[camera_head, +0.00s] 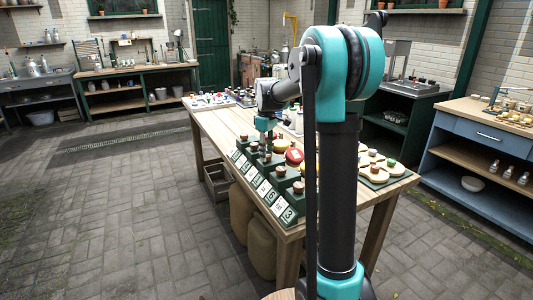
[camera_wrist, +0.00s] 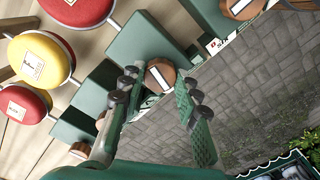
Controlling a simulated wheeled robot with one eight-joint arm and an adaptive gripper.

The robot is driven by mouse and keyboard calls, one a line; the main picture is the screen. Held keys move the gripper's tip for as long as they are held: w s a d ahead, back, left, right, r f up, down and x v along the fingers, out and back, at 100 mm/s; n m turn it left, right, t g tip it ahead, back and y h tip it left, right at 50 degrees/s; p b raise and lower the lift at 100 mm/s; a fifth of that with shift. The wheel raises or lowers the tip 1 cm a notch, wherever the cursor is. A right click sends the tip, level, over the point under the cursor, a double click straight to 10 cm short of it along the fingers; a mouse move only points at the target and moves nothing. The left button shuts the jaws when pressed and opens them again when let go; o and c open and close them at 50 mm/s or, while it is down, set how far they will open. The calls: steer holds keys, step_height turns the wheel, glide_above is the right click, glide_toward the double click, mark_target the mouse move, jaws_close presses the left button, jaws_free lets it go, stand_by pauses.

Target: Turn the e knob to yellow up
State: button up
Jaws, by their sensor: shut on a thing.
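A row of green blocks with round wooden knobs and white label cards runs along the table's left edge; one near block (camera_head: 289,215) shows a card that looks like a 3. My gripper (camera_head: 265,139) points down over the farther part of this row. In the wrist view my gripper (camera_wrist: 160,80) has its two fingers on either side of a brown wooden knob (camera_wrist: 157,72) with a white bar on top, and is shut on it. The knob sits at the edge of a green block (camera_wrist: 140,38). I cannot read this block's card, so I cannot tell its letter.
Red and yellow round-topped pieces, a red one (camera_wrist: 77,8) and a yellow one (camera_wrist: 42,60), stand beside the blocks. Another wooden knob (camera_wrist: 243,8) is close by on the row. A board of pale pieces (camera_head: 377,178) lies at the table's right. Paved floor (camera_head: 130,200) is clear at left.

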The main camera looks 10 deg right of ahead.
mark_target(267, 155)
steer(key=m, duration=1.1)
steer(key=shift+m, duration=2.1)
steer(key=o, duration=1.2)
steer(key=shift+c, duration=0.2)
step_height(267, 155, up, 12)
